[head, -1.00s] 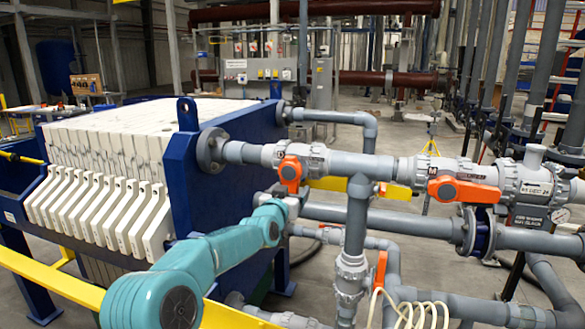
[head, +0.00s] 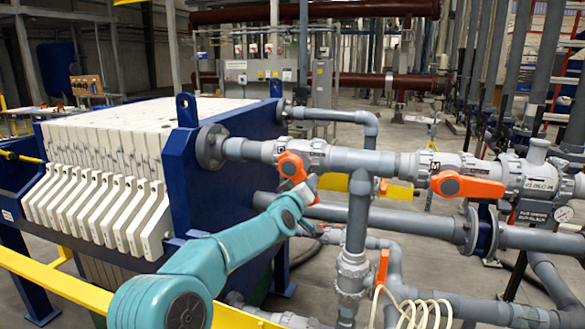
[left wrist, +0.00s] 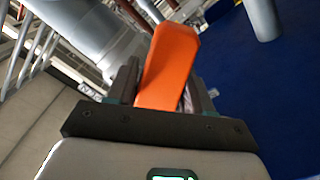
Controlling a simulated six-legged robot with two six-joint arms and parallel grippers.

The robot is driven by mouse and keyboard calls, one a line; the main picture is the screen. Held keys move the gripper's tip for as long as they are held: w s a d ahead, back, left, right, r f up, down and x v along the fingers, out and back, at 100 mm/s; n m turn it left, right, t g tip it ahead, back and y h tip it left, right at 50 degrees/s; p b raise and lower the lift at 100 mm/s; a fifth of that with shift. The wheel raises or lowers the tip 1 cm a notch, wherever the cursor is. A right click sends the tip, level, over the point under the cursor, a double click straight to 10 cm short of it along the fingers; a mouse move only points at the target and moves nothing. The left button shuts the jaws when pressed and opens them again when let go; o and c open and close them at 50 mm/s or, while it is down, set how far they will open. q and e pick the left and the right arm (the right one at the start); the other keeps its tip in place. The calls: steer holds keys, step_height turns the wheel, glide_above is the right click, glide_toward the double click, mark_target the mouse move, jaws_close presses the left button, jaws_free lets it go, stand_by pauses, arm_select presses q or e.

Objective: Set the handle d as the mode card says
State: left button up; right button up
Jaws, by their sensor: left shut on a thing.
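An orange valve handle (head: 291,166) sits on the left valve of the upper grey pipe, beside the blue press end plate. It slants down to the right, towards my left gripper (head: 312,187). In the left wrist view the orange handle (left wrist: 170,60) stands between the fingers of my left gripper (left wrist: 162,92), which is shut on it. The small letter tag by this valve is too small to read, so I cannot confirm it is d. No mode card can be read. My right gripper is out of view.
Another orange handle (head: 466,187) lies level on the valve to the right. A narrow upright orange handle (head: 382,268) is lower down, near a coiled cream hose (head: 420,310). Filter plates (head: 110,205) and a yellow rail (head: 50,275) are at left.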

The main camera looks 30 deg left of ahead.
arm_select(q)
steer(key=r+n, duration=0.1)
steer(key=d+r+n, duration=0.1)
steer(key=n, duration=0.1)
steer(key=shift+w+d+r, duration=0.1)
steer(key=shift+d, duration=0.05)
steer(key=n, duration=0.1)
steer(key=r+n, duration=0.1)
steer(key=n, duration=0.1)
steer(key=shift+d+r, duration=0.3)
step_height(320, 180, up, 2)
steer(key=n+p, duration=0.1)
steer(key=n, duration=0.3)
steer(key=shift+w+d, duration=0.1)
steer(key=shift+d, duration=0.05)
steer(key=shift+r+n, duration=0.25)
steer(key=shift+n, duration=0.55)
steer(key=o, duration=1.1)
steer(key=shift+o, duration=0.2)
steer(key=shift+s+f, duration=0.1)
steer(key=shift+s, duration=0.1)
steer(key=shift+w+f, duration=0.15)
steer(key=shift+d+f, duration=0.1)
steer(key=b+v, duration=0.3)
steer(key=v, duration=0.4)
steer(key=shift+b, duration=0.4)
